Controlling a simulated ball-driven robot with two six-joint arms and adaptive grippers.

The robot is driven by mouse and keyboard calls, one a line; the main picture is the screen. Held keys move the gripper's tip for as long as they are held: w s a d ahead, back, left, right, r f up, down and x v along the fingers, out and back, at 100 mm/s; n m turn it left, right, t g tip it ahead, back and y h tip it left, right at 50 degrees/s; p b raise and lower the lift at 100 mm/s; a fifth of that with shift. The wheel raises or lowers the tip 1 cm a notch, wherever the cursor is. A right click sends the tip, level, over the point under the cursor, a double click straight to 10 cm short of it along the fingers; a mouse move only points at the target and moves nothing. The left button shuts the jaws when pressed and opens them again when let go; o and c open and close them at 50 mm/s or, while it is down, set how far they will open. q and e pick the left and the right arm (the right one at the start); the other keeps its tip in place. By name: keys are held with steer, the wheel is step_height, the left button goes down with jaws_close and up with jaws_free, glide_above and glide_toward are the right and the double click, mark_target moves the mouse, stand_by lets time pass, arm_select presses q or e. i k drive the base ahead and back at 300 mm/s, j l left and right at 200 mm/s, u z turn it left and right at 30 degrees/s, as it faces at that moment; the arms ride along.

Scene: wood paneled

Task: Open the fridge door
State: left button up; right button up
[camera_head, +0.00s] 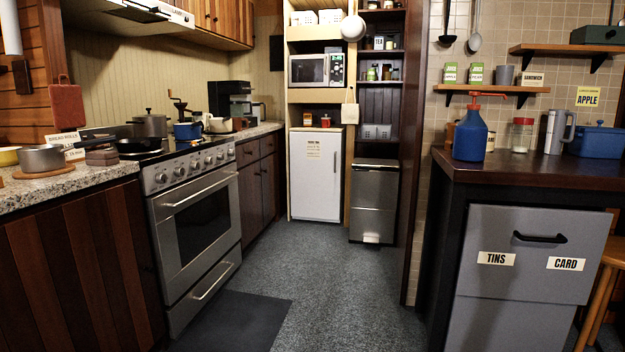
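A small white fridge (315,180) stands at the far end of the aisle, in the lower part of a light wooden shelf unit. Its door looks shut and faces me. A dark vertical strip shows near the door's right edge, and a small label sits high on the door. A few small items stand on its top. Neither of my grippers shows in the head view.
Grey carpet runs clear to the fridge, with a dark mat (232,322) at front left. A stove (195,225) and counters line the left. A steel bin (375,200) stands right of the fridge. A dark-topped counter with a grey recycling cabinet (530,270) fills the right.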

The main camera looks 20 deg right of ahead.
mark_target(315, 158)
steer(key=i+z, duration=0.4)
steer(key=i, duration=4.95)
